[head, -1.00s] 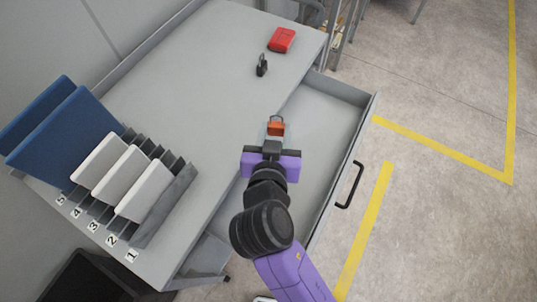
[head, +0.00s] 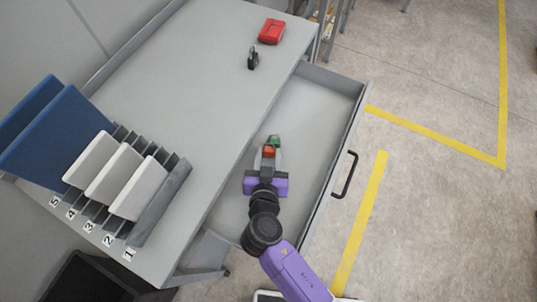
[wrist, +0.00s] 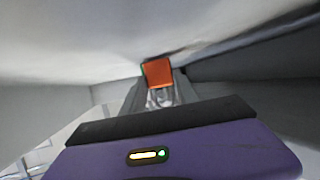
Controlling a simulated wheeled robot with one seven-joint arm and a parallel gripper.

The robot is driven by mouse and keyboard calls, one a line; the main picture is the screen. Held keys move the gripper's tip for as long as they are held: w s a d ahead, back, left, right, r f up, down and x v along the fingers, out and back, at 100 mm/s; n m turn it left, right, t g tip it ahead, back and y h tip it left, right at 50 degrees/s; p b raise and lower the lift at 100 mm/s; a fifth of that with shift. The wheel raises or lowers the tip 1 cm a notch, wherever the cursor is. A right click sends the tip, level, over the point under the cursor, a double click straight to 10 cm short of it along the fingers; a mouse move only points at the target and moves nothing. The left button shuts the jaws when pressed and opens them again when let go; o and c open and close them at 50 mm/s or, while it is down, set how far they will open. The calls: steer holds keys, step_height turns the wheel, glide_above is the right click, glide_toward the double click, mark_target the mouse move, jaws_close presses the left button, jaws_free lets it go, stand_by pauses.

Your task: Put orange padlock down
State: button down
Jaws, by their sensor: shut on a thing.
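The orange padlock (head: 268,152) is between the fingertips of my gripper (head: 268,161), over the open grey drawer (head: 316,105). In the wrist view, the orange body (wrist: 157,72) shows at the far end of the fingers, with the silvery shackle between them. My gripper is shut on the padlock. I cannot tell whether the padlock touches the drawer floor. A small green thing (head: 274,140) is just beyond the orange padlock in the head view, perhaps another padlock.
A black padlock (head: 253,58) and a red box (head: 271,32) are on the grey table top (head: 185,75). A numbered rack with white and blue panels (head: 140,188) stands at the left. The drawer's far part is clear.

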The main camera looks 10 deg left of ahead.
steer(key=shift+f, duration=0.25)
steer(key=c, duration=0.9)
jaws_free()
steer(key=shift+r, duration=0.15)
steer(key=shift+s+r, duration=0.1)
steer(key=shift+s, duration=0.05)
steer(key=b+v, duration=0.1)
steer(key=v, duration=0.6)
steer(key=shift+s, duration=0.15)
